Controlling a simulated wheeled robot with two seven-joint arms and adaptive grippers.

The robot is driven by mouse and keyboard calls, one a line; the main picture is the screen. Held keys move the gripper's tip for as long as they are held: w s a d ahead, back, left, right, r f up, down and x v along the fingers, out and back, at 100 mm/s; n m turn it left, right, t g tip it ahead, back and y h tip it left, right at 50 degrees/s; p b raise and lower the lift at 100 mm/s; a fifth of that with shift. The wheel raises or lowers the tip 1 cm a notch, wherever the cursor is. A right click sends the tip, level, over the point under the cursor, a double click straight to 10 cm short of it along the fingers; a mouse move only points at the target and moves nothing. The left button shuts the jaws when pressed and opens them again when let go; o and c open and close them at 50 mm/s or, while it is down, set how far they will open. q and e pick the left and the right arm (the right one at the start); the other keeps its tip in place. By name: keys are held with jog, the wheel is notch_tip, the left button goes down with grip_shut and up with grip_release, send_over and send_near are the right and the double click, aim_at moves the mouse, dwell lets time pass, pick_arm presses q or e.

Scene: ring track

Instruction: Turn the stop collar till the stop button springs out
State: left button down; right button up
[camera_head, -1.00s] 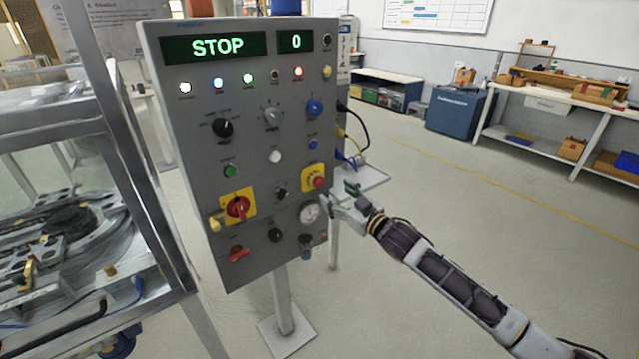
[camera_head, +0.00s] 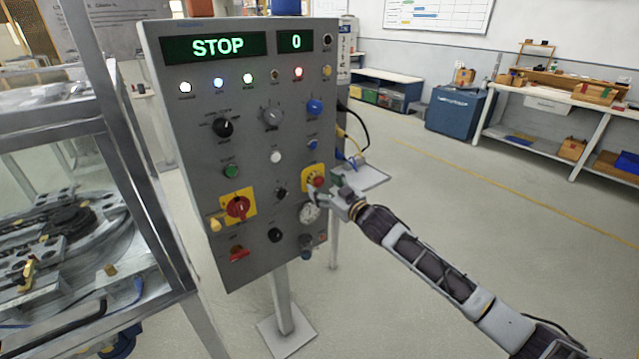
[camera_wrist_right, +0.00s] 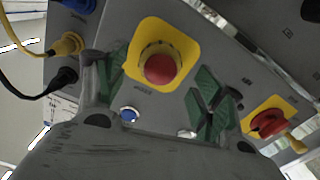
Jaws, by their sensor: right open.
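The red stop button (camera_wrist_right: 160,68) sits inside a yellow collar on a yellow square plate (camera_wrist_right: 185,42) in the right wrist view. In the head view the stop button (camera_head: 318,181) is at the right edge of the grey control panel (camera_head: 255,130), partly covered by my gripper. My right gripper (camera_head: 328,190) is in front of it. In the right wrist view its green-padded fingers (camera_wrist_right: 160,98) are open, one to each side of the button, with nothing between them. Whether they touch the collar cannot be told. My left gripper is not in view.
The panel's display (camera_head: 213,47) reads STOP and 0. A red rotary switch (camera_head: 238,207) on a yellow plate and a round gauge (camera_head: 309,213) are near the button. Cables (camera_wrist_right: 66,46) leave the panel's side. A metal-framed machine (camera_head: 60,210) stands at left; open floor lies right.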

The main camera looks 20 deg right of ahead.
jog(key=shift+x, duration=1.4)
jog(key=c, duration=1)
